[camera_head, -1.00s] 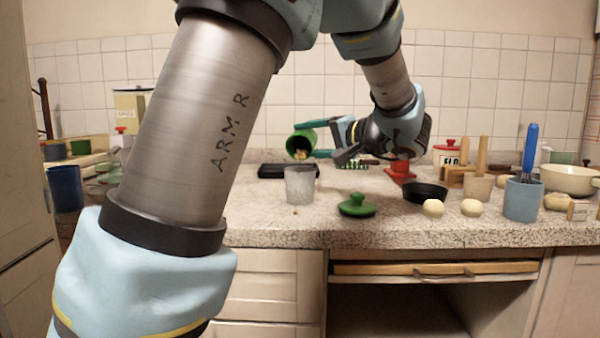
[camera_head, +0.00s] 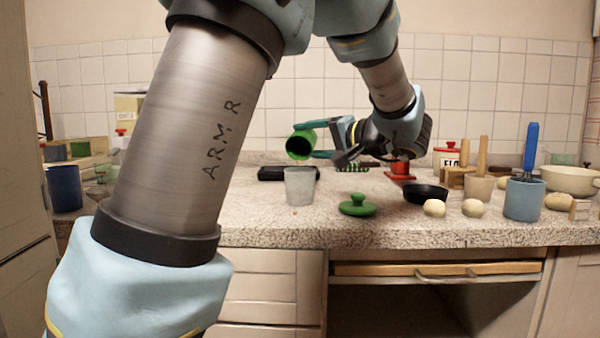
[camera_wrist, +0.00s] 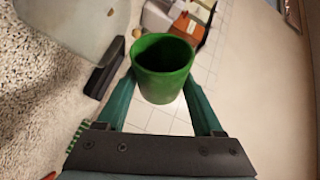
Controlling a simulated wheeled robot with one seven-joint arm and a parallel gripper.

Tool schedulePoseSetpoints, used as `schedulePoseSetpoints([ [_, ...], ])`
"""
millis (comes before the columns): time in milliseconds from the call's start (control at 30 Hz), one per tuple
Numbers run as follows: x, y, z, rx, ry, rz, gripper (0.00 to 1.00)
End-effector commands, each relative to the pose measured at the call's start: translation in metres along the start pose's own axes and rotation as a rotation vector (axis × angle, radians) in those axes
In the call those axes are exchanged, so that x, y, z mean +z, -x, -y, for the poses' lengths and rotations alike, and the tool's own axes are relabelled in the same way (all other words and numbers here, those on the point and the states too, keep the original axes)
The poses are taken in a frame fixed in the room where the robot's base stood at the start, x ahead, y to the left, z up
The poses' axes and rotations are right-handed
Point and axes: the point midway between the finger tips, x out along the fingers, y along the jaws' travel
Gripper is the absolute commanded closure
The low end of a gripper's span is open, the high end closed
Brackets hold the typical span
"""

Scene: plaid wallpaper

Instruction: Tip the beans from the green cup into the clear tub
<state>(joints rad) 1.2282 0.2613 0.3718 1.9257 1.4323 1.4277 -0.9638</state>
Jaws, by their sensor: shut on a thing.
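The green cup (camera_head: 299,147) is tipped over in my gripper (camera_head: 321,140), its dark mouth facing down and left. No beans show at its mouth. The clear tub (camera_head: 299,190) stands upright on the counter just below the cup, apart from it. Its cloudy wall hides whether beans lie inside. In the wrist view the green cup (camera_wrist: 163,72) sits between both fingers, and the tub (camera_wrist: 65,28) is at upper left. A small brown bit (camera_wrist: 137,33), perhaps a bean, shows near the tub.
A green knobbed lid (camera_head: 357,206) lies right of the tub, with a black bowl (camera_head: 425,193) beyond. A black tray (camera_head: 287,173) lies behind the tub. A blue-grey cup (camera_head: 523,200) stands at right. A tiny tan speck (camera_head: 295,211) lies before the tub.

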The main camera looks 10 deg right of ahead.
Motion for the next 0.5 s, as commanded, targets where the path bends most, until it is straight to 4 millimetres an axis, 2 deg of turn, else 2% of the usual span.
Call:
schedulePoseSetpoints([
  [67,-0.005,0.000,0.008,0.014,-0.037,0.011,0.93],
  [367,-0.016,-0.003,0.019,0.084,-0.203,0.060,0.93],
  [500,-0.015,-0.005,0.010,0.122,-0.292,0.085,0.93],
])
